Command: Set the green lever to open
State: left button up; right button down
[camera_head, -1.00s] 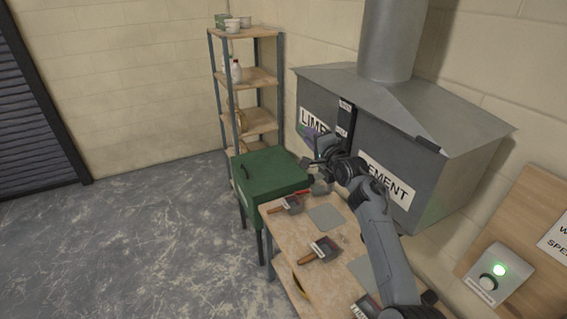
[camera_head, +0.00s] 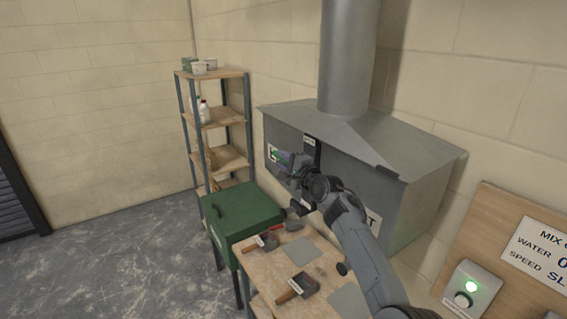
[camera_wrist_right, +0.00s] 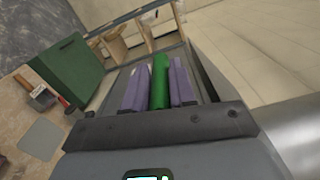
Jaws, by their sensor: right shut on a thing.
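The green lever (camera_wrist_right: 160,80) shows in the right wrist view as a green bar between two purple finger pads. My right gripper (camera_wrist_right: 159,76) is shut on it, with a pad against each side. In the head view my right gripper (camera_head: 282,157) is at the front of the grey hopper (camera_head: 415,195), over the left label. A bit of green shows at its tip there, but most of the lever is hidden by the gripper. A dark upright strip (camera_head: 311,150) with small signs, too small to read, is just right of the gripper. My left gripper is not in view.
A wooden bench (camera_head: 268,283) with scoops (camera_head: 297,288) stands below the hopper. A green lidded box (camera_head: 243,212) is left of it, and a shelf rack (camera_head: 212,75) behind. A control board (camera_head: 525,225) is at the right. The floor at left is clear.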

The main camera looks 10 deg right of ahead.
jog(key=shift+d, duration=0.55)
jog(key=c, duration=1)
grip_release()
jog(key=shift+w+r, duration=0.2)
jog(key=shift+o, duration=0.2)
jog(key=shift+s+a+f, duration=0.1)
jog(key=shift+a, duration=0.1)
jog(key=shift+s, duration=0.1)
jog(key=shift+s+d, duration=0.15)
jog(key=shift+s, duration=0.25)
jog(key=shift+s+d+f+b, duration=0.1)
jog(key=shift+s+d+b, duration=0.1)
jog(key=shift+s+b, duration=0.3)
jog(key=b+v, duration=0.2)
jog(key=v, duration=0.6)
jog(key=shift+s, duration=0.3)
jog(key=shift+d, duration=0.2)
